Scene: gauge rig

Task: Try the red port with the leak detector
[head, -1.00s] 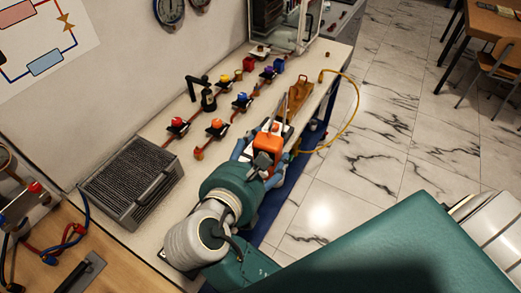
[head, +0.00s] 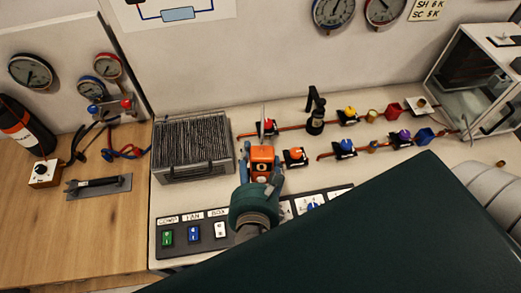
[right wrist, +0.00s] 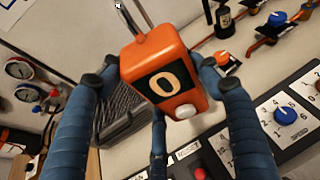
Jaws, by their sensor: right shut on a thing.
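The detector's thin grey probe points up and away, crossing in front of the red port (head: 269,124), a red-capped fitting on a dark base. I cannot tell whether the probe tip touches it. The red port is not clear in the right wrist view. My left gripper is not in view.
An orange-capped fitting (head: 295,155) stands just right of the detector. Yellow, blue and purple fittings line the copper pipes farther right. A grey finned unit (head: 193,150) is to the left. A labelled switch panel (head: 192,239) lies in front. My teal arm link hides the lower right.

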